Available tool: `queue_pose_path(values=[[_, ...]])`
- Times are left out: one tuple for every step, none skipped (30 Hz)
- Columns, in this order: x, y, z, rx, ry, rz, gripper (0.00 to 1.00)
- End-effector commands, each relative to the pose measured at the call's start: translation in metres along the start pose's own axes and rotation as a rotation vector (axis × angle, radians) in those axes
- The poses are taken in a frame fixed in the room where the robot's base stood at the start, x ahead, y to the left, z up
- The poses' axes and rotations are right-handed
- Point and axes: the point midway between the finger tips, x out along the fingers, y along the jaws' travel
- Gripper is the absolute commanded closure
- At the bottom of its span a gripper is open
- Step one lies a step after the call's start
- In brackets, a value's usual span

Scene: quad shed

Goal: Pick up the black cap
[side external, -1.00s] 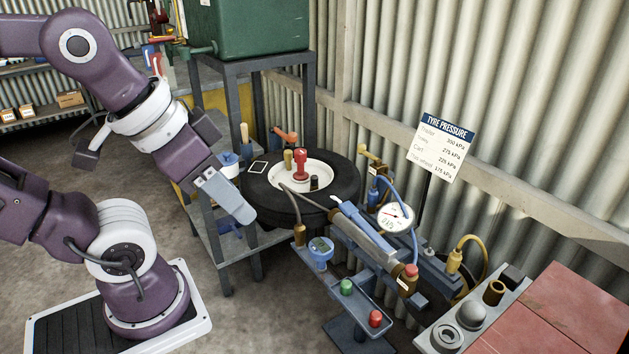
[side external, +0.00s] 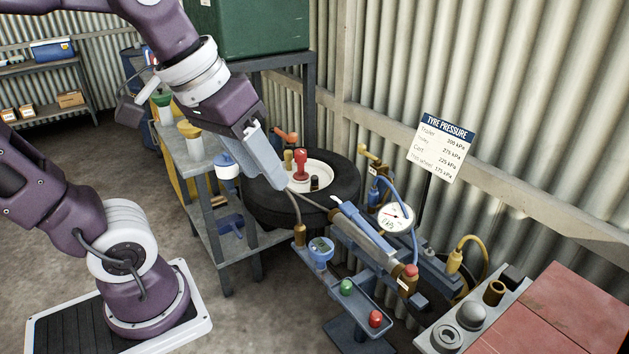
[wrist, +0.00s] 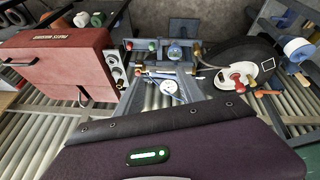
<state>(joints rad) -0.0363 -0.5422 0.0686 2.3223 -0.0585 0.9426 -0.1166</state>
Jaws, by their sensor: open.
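A small black cap (side external: 314,183) stands on the pale hub of the black tyre (side external: 345,205), just right of a red knob (side external: 301,165) and a brass stub (side external: 288,159). My gripper (side external: 280,182) is open, its blue-grey fingers pointing down and right in front of the left side of the tyre. In the picture its tips lie left of the cap, apart from it; the height between them is hard to judge.
A blue pump with a white gauge (side external: 396,217) stands right of the tyre. In front of it, a tray (side external: 362,303) holds a green and a red cap. A dark block (side external: 513,277) sits on a grey rack at right. A grey shelf stand (side external: 197,170) is at left.

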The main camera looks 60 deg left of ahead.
Motion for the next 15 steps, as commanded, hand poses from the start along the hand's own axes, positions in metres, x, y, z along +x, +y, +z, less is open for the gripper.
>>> queue_pose_path(values=[[0.006,-0.004,-0.037,-0.148,-0.046,0.0,0.54],[0.011,-0.009,-0.06,-0.249,-0.07,-0.002,0.54],[0.021,-0.017,-0.09,-0.383,-0.1,-0.01,0.54],[0.03,-0.026,-0.111,-0.481,-0.121,-0.02,0.54],[0.041,-0.036,-0.132,-0.576,-0.137,-0.034,0.54],[0.058,-0.052,-0.158,-0.7,-0.158,-0.058,0.54],[0.072,-0.065,-0.175,-0.789,-0.17,-0.079,0.54],[0.088,-0.079,-0.191,-0.876,-0.181,-0.104,0.54],[0.111,-0.099,-0.21,-0.986,-0.193,-0.14,0.54],[0.129,-0.115,-0.222,-1.064,-0.199,-0.17,0.54],[0.147,-0.131,-0.231,-1.135,-0.204,-0.201,0.54],[0.171,-0.151,-0.24,-1.22,-0.207,-0.242,0.54],[0.188,-0.165,-0.245,-1.275,-0.21,-0.271,0.54],[0.204,-0.178,-0.248,-1.324,-0.21,-0.299,0.54],[0.223,-0.192,-0.25,-1.377,-0.211,-0.333,0.54]])
